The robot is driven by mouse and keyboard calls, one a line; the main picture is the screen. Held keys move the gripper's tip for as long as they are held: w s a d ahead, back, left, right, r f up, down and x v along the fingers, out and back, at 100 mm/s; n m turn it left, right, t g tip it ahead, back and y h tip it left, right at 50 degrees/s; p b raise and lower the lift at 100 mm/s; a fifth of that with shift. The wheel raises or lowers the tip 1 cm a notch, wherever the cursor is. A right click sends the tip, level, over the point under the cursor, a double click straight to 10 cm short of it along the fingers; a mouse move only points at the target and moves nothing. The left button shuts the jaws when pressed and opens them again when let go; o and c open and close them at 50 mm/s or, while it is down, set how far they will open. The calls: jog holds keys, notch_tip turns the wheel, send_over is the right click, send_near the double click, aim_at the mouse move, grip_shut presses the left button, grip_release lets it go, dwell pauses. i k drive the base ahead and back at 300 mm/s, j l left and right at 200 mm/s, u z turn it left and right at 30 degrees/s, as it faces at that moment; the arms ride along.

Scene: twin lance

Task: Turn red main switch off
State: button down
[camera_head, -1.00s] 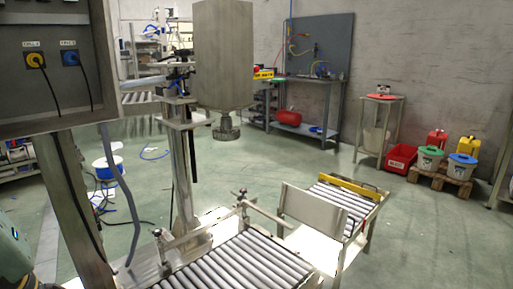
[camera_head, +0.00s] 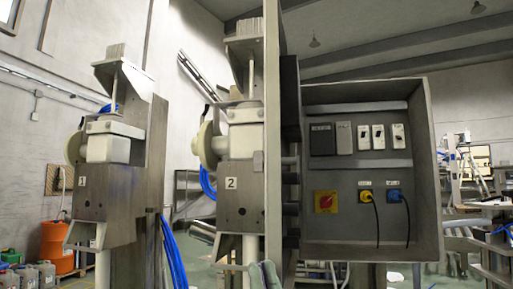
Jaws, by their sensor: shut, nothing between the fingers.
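The red main switch (camera_head: 326,201) is a red rotary knob on a yellow square plate. It sits at the lower left of the back panel inside an open grey electrical box (camera_head: 436,165), right of centre in the head view. The knob's exact angle is too small to tell. Nothing is touching or covering it. My gripper is not in view. A grey-green rounded part at the bottom edge, left of the box, may be part of my arm.
Right of the switch are a yellow socket (camera_head: 368,203) and a blue socket (camera_head: 394,195) with black cables. Breakers (camera_head: 379,136) sit above. Two machine heads marked 1 (camera_head: 108,150) and 2 (camera_head: 237,175) and a tall metal post (camera_head: 272,120) stand left of the box.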

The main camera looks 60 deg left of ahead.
aim_at(325, 201)
jog(key=i+u, duration=0.1)
jog(key=u, duration=1.45)
